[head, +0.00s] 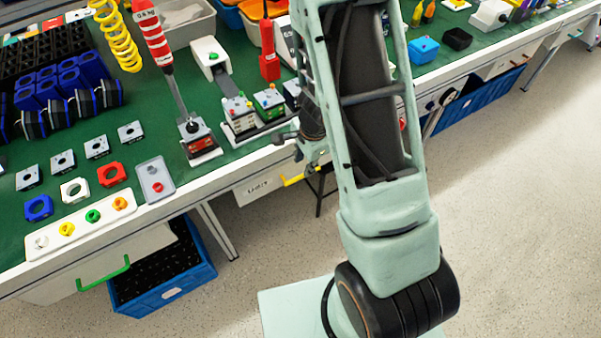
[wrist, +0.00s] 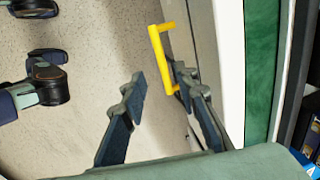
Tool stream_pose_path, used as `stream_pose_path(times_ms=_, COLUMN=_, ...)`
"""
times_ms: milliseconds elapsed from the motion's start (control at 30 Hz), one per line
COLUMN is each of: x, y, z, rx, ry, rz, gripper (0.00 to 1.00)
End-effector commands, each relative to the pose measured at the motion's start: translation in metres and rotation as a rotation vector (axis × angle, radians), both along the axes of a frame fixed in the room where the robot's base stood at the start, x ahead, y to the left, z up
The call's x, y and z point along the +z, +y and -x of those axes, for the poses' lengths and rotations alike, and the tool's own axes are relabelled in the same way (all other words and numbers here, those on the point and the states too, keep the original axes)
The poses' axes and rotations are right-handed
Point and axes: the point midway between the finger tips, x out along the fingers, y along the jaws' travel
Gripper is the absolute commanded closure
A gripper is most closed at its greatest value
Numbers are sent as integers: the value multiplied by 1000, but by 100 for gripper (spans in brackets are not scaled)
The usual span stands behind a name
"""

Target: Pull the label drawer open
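The label drawer (head: 256,188) has a pale front with small dark lettering, under the green-topped bench in the head view. Its yellow handle (head: 303,176) is at the drawer's right, just below my gripper (head: 313,152), which is partly covered by my arm. In the wrist view, the yellow bracket-shaped handle (wrist: 156,55) stands out from the grey drawer front (wrist: 200,32). My gripper (wrist: 159,77) is open there, with one finger on each side of the handle's lower end. I cannot tell whether a finger touches it. The drawer looks closed.
The bench top (head: 215,180) above carries switches, coloured parts and a red-handled tool. A second drawer with a green handle (head: 104,273) is at the lower left, near a blue crate (head: 165,295). The speckled floor (head: 510,220) in front is clear.

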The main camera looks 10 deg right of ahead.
Motion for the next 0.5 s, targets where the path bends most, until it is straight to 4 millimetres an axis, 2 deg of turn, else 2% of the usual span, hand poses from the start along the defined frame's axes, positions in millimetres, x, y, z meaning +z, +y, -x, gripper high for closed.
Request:
stream_pose_path(times_ms=33, x=-17, y=0, z=-1, rx=-3, ry=2, rz=-1, gripper=72)
stream_pose_path(times_ms=200, x=-48, y=2, z=-8, rx=-3, ry=1, rz=0, gripper=72)
stream_pose_path(times_ms=333, x=-64, y=3, z=-12, rx=0, ry=-1, rz=0, gripper=72)
stream_pose_path(times_ms=500, x=-74, y=4, z=-14, rx=0, ry=0, rz=0, gripper=72)
